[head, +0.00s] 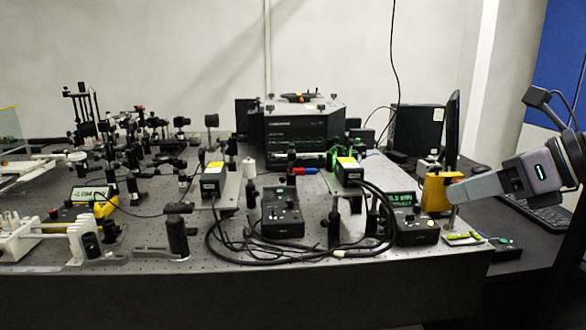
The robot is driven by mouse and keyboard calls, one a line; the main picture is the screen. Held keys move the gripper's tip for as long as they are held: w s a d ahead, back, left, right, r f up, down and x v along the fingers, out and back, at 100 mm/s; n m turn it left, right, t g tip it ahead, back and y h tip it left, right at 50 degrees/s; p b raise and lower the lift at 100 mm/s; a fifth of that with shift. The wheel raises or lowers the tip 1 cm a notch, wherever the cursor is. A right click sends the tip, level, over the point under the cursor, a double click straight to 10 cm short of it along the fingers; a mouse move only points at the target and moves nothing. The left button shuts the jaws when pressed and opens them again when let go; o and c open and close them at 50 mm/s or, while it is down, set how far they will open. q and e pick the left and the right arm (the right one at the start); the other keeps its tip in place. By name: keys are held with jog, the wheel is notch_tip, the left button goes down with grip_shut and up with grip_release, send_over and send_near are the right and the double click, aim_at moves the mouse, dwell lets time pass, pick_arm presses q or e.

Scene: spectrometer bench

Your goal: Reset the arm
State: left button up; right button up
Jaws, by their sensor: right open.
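My right gripper (452,192) comes in from the right edge, its grey fingers pointing left. It is open, seen side-on, so the gap between the fingers is hard to make out. The fingertips lie over or right beside a yellow-orange block (434,192) near the bench's right end. I cannot tell whether they touch it. No object shows held in the fingers. My left gripper is not in view.
The optical bench (370,280) is crowded with posts and mounts. A control box with a green display (413,222) and cables stands left of the gripper. A dark monitor (452,130) rises behind it; a keyboard (540,208) lies right.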

jog(key=s+a+f+m+t+y+p, duration=0.25)
jog(key=a+f+m+y, duration=0.55)
jog(key=a+m+y, duration=0.4)
jog(key=s+d+f+m+t+h+p, duration=0.2)
jog(key=f+m+t+h, duration=0.1)
jog(key=f+m+h, duration=0.55)
jog(key=s+d+f+m+t+h+p, duration=0.2)
jog(key=d+f+m+t+h, duration=0.3)
jog(key=f+m, duration=0.7)
jog(key=s+a+f+m+g+h, duration=0.1)
jog(key=s+f+m+g+h, duration=0.3)
jog(key=s+f+m+g, duration=0.3)
jog(key=s+f+m, duration=0.1)
jog(key=s+f, duration=0.4)
jog(key=s, duration=0.1)
jog(key=shift+s+m+g+p, duration=0.35)
jog(key=shift+s, duration=0.05)
jog(key=shift+w+a+h, duration=0.1)
jog(key=shift+a+h, duration=0.05)
jog(key=shift+h, duration=0.1)
